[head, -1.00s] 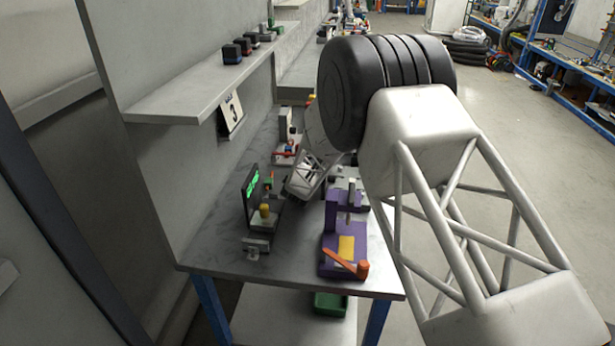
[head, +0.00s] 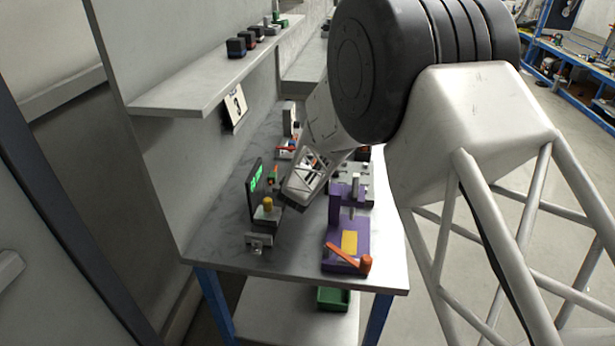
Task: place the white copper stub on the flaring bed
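My gripper (head: 291,200) is above the workbench, beside the yellow-topped block (head: 267,210) in front of the display with green digits (head: 256,183). Its dark end is small and partly turned away, so I cannot tell whether it is open or holds anything. I cannot make out the white copper stub. I cannot tell for sure which thing is the flaring bed. A small grey clamp-like fixture (head: 258,241) sits at the bench's front left. A purple fixture (head: 347,240) with a yellow plate and an orange lever stands at the front right.
The grey workbench (head: 220,240) has a wall shelf (head: 190,98) on its left with several small dark blocks. More fixtures stand behind my gripper, including a grey block with posts (head: 362,190). A green bin (head: 333,298) is on the lower shelf. The bench's front left corner is clear.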

